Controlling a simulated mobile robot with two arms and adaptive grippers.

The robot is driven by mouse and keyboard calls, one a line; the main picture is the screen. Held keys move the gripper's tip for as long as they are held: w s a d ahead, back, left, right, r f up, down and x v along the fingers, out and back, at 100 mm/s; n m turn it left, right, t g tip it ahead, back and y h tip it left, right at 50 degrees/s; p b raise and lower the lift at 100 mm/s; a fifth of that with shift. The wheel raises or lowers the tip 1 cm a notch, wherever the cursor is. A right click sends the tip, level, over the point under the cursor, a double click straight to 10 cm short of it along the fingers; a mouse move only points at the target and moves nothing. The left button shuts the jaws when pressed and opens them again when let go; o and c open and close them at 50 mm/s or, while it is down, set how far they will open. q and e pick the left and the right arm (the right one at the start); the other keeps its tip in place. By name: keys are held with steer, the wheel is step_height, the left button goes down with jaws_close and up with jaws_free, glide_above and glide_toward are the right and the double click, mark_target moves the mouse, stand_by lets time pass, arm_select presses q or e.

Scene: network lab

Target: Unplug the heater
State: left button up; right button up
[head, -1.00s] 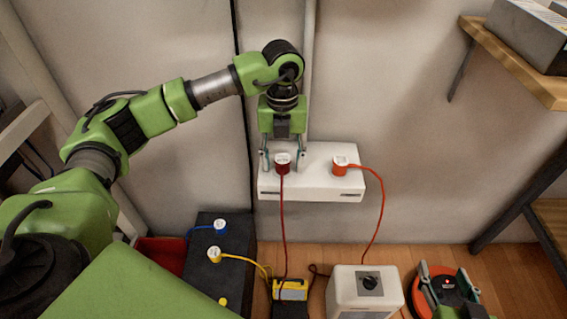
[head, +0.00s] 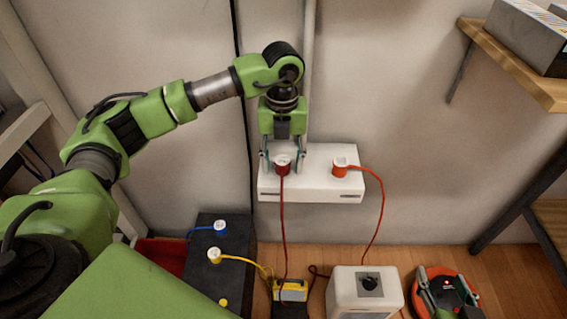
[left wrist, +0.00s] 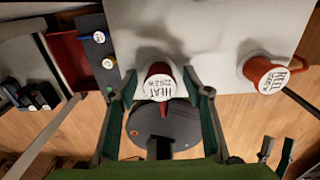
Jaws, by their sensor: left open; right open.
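A dark red plug (head: 282,169) with a white top stands in the left part of a white power strip (head: 318,193) on the wall. In the left wrist view the plug (left wrist: 158,84) has lettering that reads HEAT. My left gripper (head: 282,159) is open, with one finger on each side of this plug; whether either touches it I cannot tell. A red cord (head: 284,225) hangs from the plug toward the floor. My right gripper (head: 447,291) is open and low at the bottom right, over a round orange-red object.
An orange plug (head: 341,170) sits to the right in the same strip; its label reads REEL. A white box with a knob (head: 364,300) and a yellow device (head: 291,291) stand below. A dark block (head: 215,265) carries blue and yellow plugs. A wooden shelf (head: 510,60) is at right.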

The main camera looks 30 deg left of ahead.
steer(key=shift+s+d+f, duration=0.15)
steer(key=shift+s+f, duration=0.05)
steer(key=shift+f, duration=0.05)
stand_by(0.7)
steer(key=shift+s+d+f+g, duration=0.15)
steer(key=shift+s+f+g, duration=0.3)
steer(key=shift+f+g, duration=0.05)
arm_select(q)
jaws_close()
arm_select(e)
steer(key=shift+s+f, duration=0.15)
